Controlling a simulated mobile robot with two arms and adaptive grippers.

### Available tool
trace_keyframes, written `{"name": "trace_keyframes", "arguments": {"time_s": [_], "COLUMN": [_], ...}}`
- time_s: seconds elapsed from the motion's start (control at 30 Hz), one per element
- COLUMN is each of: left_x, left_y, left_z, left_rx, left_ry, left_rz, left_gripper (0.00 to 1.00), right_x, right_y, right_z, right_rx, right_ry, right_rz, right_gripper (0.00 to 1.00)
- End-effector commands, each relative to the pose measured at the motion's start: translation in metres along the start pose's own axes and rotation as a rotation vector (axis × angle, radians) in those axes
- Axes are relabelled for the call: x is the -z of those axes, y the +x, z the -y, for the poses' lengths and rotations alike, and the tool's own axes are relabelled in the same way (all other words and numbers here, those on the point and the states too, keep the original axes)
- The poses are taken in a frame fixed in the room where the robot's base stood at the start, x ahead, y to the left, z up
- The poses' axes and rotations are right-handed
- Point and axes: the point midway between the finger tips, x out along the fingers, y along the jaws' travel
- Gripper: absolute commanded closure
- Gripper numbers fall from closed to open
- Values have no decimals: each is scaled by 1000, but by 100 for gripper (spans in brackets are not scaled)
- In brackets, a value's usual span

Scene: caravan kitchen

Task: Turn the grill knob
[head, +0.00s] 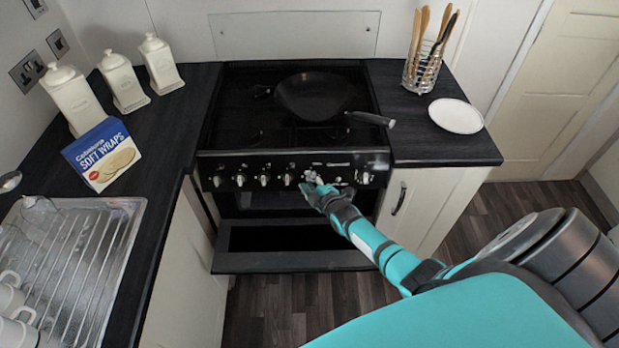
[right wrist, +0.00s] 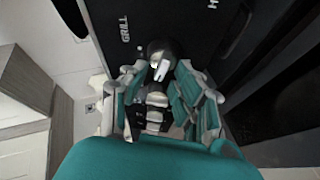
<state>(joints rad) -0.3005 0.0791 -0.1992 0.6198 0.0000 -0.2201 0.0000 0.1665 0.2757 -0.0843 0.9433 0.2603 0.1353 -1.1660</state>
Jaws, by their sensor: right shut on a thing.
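The black stove (head: 228,130) has a front panel with a row of silver knobs. In the right wrist view the grill knob (right wrist: 159,62), round and dark with a pale grip bar, sits beside the printed word GRILL. My right gripper (head: 316,184) is at the panel, right of the middle of the row, and hides the knob there in the head view. In the right wrist view its teal and grey fingers (right wrist: 160,85) stand on both sides of the grill knob, shut on it. My left gripper is out of view.
A black pan (head: 310,95) stands on the hob, its handle (head: 370,118) sticking out right. A dark flap (head: 290,262) juts out below the panel. A soft wraps box (head: 104,155), several white canisters (head: 160,65), a white plate (head: 456,116) and a utensil holder (head: 421,75) stand on the counters.

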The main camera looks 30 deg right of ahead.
Motion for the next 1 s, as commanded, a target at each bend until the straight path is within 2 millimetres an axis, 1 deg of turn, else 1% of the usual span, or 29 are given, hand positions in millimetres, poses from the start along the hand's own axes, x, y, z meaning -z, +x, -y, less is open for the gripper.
{"name": "trace_keyframes", "arguments": {"time_s": [0.03, 0.37, 0.9, 0.93, 1.0], "left_x": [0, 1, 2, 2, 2], "left_y": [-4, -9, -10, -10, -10], "left_z": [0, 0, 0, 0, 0], "left_rx": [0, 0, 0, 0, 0], "left_ry": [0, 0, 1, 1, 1], "left_rz": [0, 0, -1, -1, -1], "left_gripper": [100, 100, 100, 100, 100], "right_x": [-1, 0, 0, 0, 0], "right_y": [0, 1, 1, 2, 1], "right_z": [-6, -4, -4, -5, -4], "right_rx": [6, 58, 66, 66, 66], "right_ry": [-29, -144, -163, -163, -163], "right_rz": [0, -1, -1, -1, -1], "right_gripper": [100, 100, 100, 69, 60]}}
